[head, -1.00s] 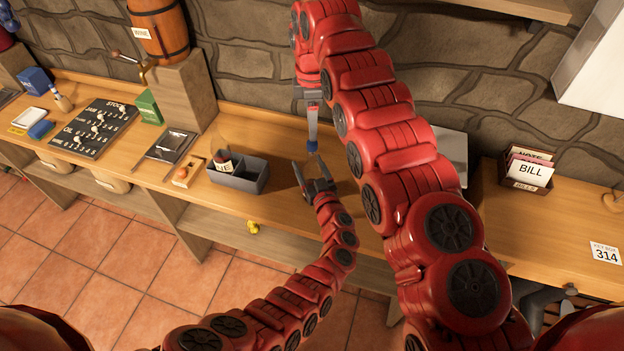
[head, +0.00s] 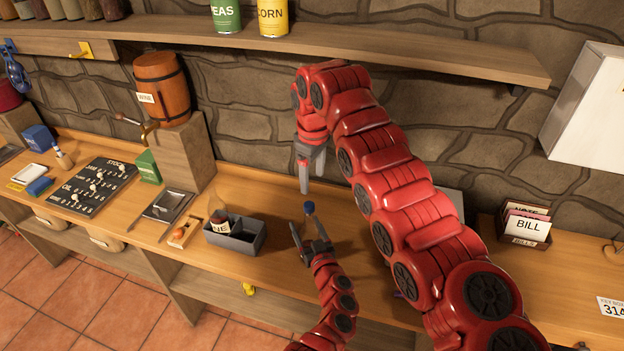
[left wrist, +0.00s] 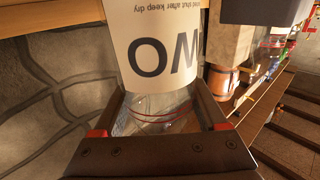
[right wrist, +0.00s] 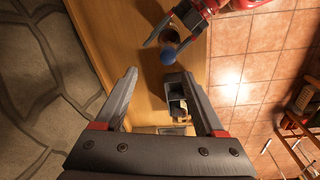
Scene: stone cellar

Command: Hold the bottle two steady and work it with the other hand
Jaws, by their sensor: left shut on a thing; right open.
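Bottle two is a clear bottle with a white label (left wrist: 165,55) showing part of its lettering, and a blue cap (head: 309,208). It stands upright above the wooden counter. My right gripper (head: 311,185) is open and points down, a little above the cap, holding nothing. In the right wrist view the cap (right wrist: 168,57) shows beyond and between the spread fingertips (right wrist: 156,76).
A grey two-part caddy (head: 250,243) stands left of the bottle with a dark labelled bottle (head: 219,220) in it. A card box (head: 523,229) is at right. A shelf with cans (head: 350,45) overhangs behind.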

